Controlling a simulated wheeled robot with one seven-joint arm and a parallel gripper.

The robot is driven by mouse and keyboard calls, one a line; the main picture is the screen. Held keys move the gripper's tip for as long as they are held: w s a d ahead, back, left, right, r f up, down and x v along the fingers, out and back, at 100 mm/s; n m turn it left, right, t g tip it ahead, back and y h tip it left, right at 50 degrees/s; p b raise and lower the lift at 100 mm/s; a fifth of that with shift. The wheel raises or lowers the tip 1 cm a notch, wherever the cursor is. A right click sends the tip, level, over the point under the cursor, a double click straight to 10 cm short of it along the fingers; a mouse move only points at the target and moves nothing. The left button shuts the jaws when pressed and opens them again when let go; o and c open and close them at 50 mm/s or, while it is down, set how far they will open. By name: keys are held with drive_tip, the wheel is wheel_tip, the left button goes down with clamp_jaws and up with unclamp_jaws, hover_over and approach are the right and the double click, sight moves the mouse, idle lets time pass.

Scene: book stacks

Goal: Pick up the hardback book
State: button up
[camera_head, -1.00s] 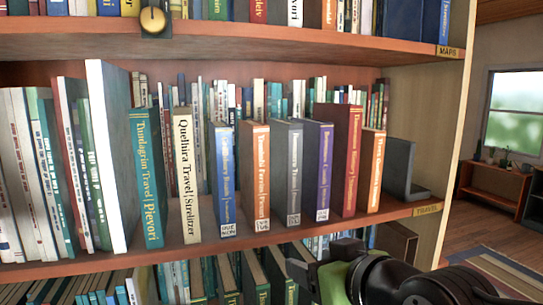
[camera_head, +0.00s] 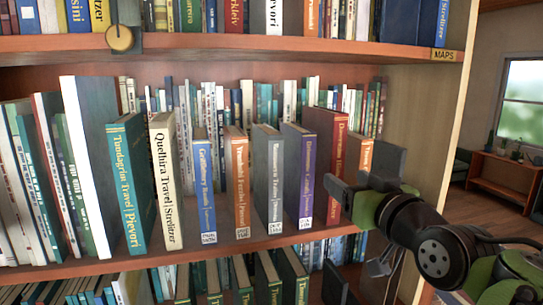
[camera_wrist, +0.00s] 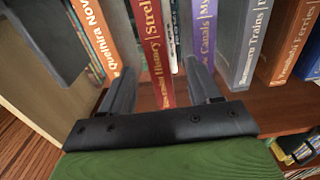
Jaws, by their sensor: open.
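Several hardback books stand upright on the middle shelf, spines outward; the frames do not single one out by name. The dark red book (camera_head: 326,142) with gold lettering is nearest my gripper (camera_head: 345,188), which covers part of its lower spine. In the wrist view the red book (camera_wrist: 154,55) shows between the two spread fingers of my gripper (camera_wrist: 160,68). The fingers are open and empty; I cannot tell whether they touch the books. The orange book (camera_wrist: 95,30) is on the left there and the purple book (camera_wrist: 204,35) on the right.
A grey bookend (camera_head: 388,158) stands right of the orange book, partly behind my gripper. The shelf board (camera_head: 270,245) runs beneath the books; another board (camera_head: 250,47) is above. A white book (camera_head: 88,165) leans at the left. Floor is open at the right.

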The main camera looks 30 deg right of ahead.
sight(327, 166)
drive_tip(key=p+x, duration=0.1)
drive_tip(key=x, duration=0.4)
drive_tip(key=p+x, duration=0.2)
drive_tip(key=x, duration=0.3)
drive_tip(key=shift+s+d, duration=0.1)
drive_tip(key=shift+d, duration=0.2)
drive_tip(key=shift+s, duration=0.1)
drive_tip(key=shift+c, duration=1.9)
clamp_jaws()
